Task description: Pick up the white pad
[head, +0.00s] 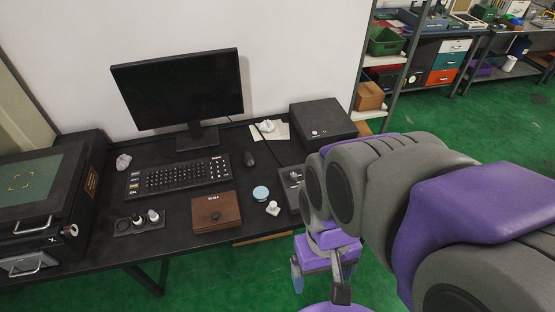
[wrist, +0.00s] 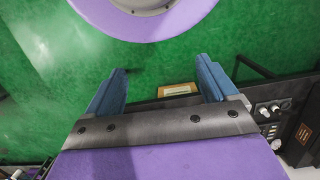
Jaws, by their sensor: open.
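A small white pad-like piece (head: 273,208) with a raised top lies on the black desk, right of the brown box. A pale flat sheet (head: 282,131) lies at the back of the desk with a crumpled white lump on it; I cannot tell for certain which of these is the white pad. My gripper (head: 319,284) hangs in front of the desk's front edge, right of the white piece and apart from it. In the wrist view my gripper (wrist: 162,78) is open and empty, with green floor between its fingers. The white piece is not visible there.
A pale blue disc (head: 260,192) sits just behind the white piece. A brown box (head: 216,212), keyboard (head: 180,177), mouse (head: 249,159), monitor (head: 180,88) and black control box (head: 292,186) crowd the desk. A wooden piece (head: 263,237) shows below the front edge.

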